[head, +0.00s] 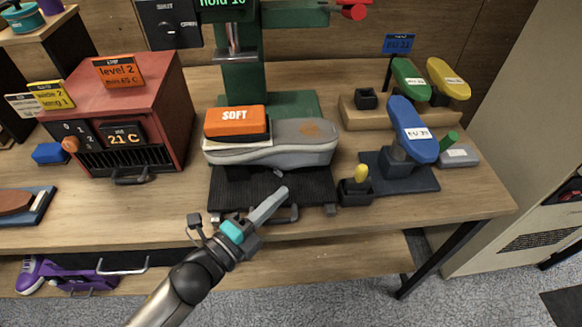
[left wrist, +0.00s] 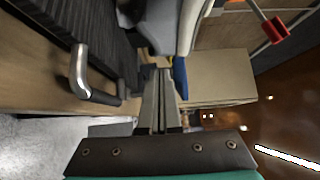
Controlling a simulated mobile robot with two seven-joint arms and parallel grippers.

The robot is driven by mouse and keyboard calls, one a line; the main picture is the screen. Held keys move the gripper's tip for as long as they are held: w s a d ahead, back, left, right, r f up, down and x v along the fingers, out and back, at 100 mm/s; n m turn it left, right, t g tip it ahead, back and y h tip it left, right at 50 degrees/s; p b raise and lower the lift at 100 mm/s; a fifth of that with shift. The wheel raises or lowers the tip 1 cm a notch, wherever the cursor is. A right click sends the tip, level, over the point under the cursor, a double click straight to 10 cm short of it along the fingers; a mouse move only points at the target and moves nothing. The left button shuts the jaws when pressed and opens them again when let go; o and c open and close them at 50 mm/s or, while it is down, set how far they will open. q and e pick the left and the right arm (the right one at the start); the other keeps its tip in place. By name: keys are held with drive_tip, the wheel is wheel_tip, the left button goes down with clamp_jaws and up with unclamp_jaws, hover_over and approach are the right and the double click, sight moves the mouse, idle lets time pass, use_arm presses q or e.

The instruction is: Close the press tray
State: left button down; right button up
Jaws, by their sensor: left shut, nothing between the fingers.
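The press tray (head: 228,190) is a black ribbed plate sticking out at the front of the green press (head: 238,75). A grey sneaker (head: 285,152) lies over its back part, with an orange block marked SOFT (head: 236,121) on top. My left gripper (head: 283,190) is shut and empty, just above the tray's front part. In the left wrist view, the tray (left wrist: 100,30) is at upper left with its metal handle (left wrist: 80,75), and the shut fingers (left wrist: 157,75) are beside it. Whether they touch the tray, I cannot tell. My right gripper does not show.
A red heater box (head: 125,105) stands left of the press. A dark stand with a blue form (head: 412,130) and a small black holder with a yellow-topped piece (head: 357,190) stand right of the tray. A lower shelf (head: 340,262) holds a purple shoe (head: 70,275).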

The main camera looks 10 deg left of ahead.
sight(290, 185)
use_arm(q)
drive_tip(key=x, duration=0.4)
drive_tip(key=shift+w, duration=0.15)
drive_tip(key=w, duration=0.3)
drive_tip(key=shift+a, duration=0.2)
drive_tip(key=shift+w+a, duration=0.1)
drive_tip(key=shift+w, duration=0.55)
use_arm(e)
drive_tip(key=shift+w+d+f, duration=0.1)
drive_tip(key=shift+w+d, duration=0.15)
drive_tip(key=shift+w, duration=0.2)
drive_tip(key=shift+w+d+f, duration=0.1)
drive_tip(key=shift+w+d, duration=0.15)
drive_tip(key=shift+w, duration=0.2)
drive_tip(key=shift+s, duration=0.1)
use_arm(q)
drive_tip(key=shift+a, duration=0.1)
